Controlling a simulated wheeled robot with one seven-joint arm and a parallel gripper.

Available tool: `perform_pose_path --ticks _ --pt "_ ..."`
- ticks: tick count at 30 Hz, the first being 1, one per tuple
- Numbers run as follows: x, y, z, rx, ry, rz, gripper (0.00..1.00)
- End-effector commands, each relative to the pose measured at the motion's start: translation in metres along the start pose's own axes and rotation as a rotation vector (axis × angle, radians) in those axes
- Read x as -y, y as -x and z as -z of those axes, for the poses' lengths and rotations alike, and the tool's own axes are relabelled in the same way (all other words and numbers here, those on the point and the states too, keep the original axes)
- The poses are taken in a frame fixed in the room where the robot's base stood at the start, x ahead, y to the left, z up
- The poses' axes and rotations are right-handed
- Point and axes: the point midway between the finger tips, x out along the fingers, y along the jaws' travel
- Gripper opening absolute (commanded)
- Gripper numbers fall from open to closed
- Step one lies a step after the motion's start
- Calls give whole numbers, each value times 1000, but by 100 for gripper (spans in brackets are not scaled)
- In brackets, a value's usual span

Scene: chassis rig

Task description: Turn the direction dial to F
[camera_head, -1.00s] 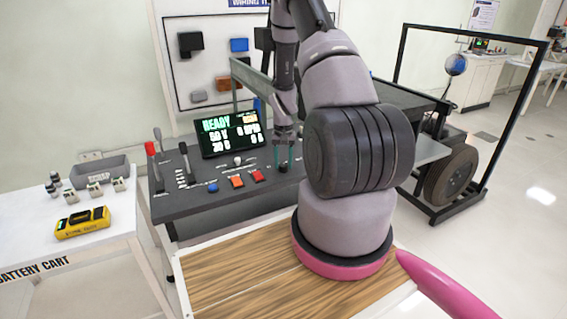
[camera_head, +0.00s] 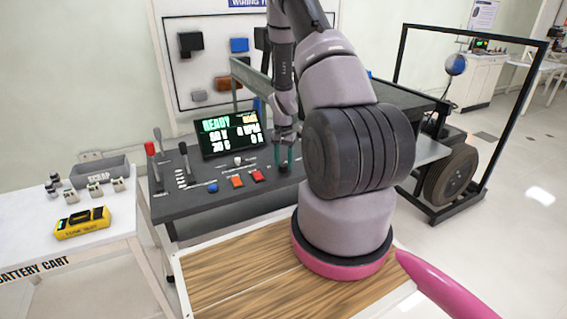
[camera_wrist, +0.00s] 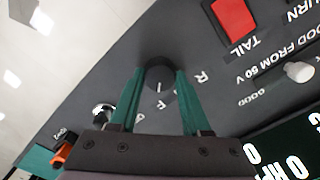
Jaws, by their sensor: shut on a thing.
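The direction dial is a round black knob (camera_wrist: 159,73) on the dark console, with a short white pointer line on it. In the wrist view the line points down the picture, toward my gripper's palm. My gripper (camera_wrist: 160,80) has its two green fingers on either side of the knob, shut on it. A white letter R (camera_wrist: 202,76) shows right of the dial. Another small mark lies by the left finger, too small to read surely. In the head view my gripper (camera_head: 284,161) is at the console's right part, and the dial is mostly hidden there.
On the console (camera_head: 190,205) are a red button (camera_head: 257,176), an orange button (camera_head: 237,181), a blue knob (camera_head: 212,187), levers and a screen (camera_head: 229,133) reading READY. A silver toggle (camera_wrist: 103,112) stands near the left finger. A battery cart (camera_head: 120,243) stands at left.

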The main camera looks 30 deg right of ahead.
Motion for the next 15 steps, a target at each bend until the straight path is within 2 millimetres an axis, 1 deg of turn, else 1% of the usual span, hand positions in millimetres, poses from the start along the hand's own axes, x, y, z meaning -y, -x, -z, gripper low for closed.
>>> perform_pose_path --ticks 1,2,3,4,12,15 --pt "0 0 0 1 -2 0 0" --pt "0 0 0 1 -2 0 55" --pt "0 0 0 1 -2 0 70" --pt "0 0 0 1 -1 0 78" --pt "0 0 0 1 0 0 78" --pt "0 4 0 0 0 1 78"
